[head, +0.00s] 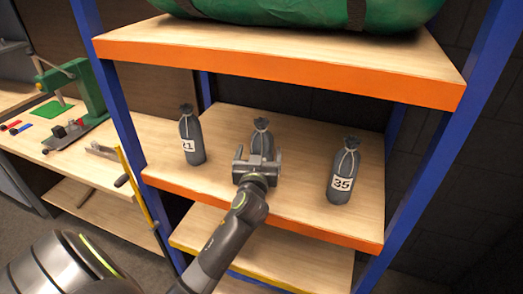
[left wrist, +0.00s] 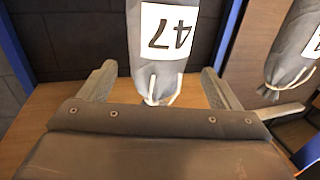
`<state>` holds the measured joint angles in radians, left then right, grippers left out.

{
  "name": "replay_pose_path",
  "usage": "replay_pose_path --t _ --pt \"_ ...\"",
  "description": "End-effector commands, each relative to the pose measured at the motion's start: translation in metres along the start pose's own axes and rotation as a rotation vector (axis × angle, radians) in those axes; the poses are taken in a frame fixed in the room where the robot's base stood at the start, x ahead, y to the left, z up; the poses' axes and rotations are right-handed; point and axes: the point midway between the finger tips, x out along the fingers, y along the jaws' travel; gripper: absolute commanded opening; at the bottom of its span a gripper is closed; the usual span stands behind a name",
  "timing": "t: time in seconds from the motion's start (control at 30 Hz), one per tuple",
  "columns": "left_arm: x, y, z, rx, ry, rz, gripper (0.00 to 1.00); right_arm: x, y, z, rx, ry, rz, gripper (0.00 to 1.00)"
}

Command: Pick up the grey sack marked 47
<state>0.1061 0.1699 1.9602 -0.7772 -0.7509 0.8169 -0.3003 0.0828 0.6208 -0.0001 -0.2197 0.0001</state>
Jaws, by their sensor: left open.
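The grey sack marked 47 (left wrist: 165,70) fills the top middle of the left wrist view, shown upside down with its white cord tie nearest the palm. In the head view, the middle grey sack (head: 261,138) stands upright on the middle shelf, its label hidden behind my left gripper (head: 257,158). My left gripper is open, with one finger on each side of the sack and a small gap visible on both sides in the wrist view. My right gripper is not in view.
Another grey sack (head: 191,138), its label partly readable as ending in 1, stands to the left. A grey sack marked 35 (head: 343,172) stands to the right. The orange-edged upper shelf (head: 270,68) holds a green bag (head: 300,12) above. Blue posts (head: 110,95) flank the shelves.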

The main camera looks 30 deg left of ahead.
Motion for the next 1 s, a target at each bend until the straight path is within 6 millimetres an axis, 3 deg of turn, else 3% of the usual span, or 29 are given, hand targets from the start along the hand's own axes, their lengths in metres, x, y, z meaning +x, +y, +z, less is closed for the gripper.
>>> replay_pose_path --t 0.27,0.5,0.7,1.0 --pt "0.016 0.000 -0.003 0.000 0.001 0.000 0.85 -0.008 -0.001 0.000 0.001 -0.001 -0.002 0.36" --pt "0.043 0.003 -0.010 0.003 -0.001 0.000 0.85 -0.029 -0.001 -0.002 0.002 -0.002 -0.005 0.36" --pt "0.060 0.003 -0.006 0.002 -0.001 0.001 0.85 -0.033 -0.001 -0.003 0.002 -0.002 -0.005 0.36" --pt "0.063 0.003 -0.005 -0.001 -0.001 0.002 0.85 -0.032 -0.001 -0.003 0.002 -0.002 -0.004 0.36"
